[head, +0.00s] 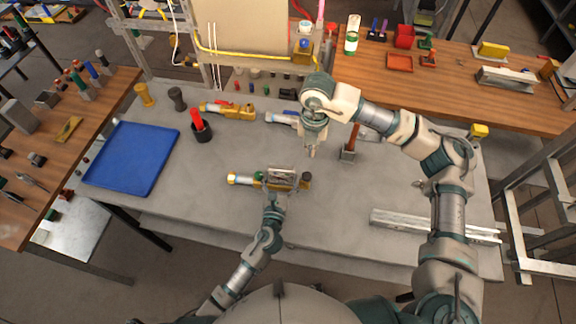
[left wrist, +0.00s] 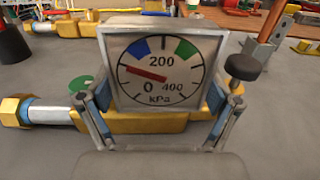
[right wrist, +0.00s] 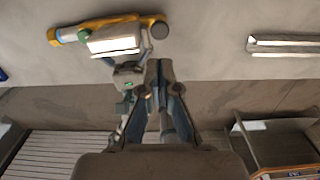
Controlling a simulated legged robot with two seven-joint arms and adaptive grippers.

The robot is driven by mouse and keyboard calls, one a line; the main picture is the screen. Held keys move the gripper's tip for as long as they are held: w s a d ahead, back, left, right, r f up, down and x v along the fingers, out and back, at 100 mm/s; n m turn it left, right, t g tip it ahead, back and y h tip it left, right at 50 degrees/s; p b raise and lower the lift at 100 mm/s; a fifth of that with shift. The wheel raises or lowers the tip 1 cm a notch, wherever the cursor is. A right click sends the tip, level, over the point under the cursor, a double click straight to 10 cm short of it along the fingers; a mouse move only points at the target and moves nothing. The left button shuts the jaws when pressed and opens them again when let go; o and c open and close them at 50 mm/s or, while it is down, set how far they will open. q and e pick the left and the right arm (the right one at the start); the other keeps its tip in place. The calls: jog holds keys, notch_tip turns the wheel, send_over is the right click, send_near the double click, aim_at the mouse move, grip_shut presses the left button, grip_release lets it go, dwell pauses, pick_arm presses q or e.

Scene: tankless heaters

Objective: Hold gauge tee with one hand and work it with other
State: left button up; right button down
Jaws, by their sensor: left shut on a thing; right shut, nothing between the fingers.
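The gauge tee (head: 241,179) is a brass-coloured pipe piece lying crosswise on the grey bench, with a square white gauge (left wrist: 160,55). The dial reads in kPa. Its red needle points left, below the blue band. A black knob (left wrist: 243,67) is at the tee's right end. My left gripper (head: 274,196) is shut on the gauge tee from the near side, one finger on each side of the gauge in the left wrist view. My right gripper (head: 311,153) is shut and empty, above the bench beyond the tee. The tee (right wrist: 70,34) also shows in the right wrist view.
A blue tray (head: 131,158) lies at left. Metal rails (head: 410,221) lie at right. The bench around the tee is mostly clear.

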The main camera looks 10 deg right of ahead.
aim_at(307, 175)
dwell(0.8)
notch_tip(307, 175, up, 2)
jog(key=shift+r, duration=0.2)
notch_tip(307, 175, down, 14)
jog(key=shift+f, duration=0.1)
dwell(0.6)
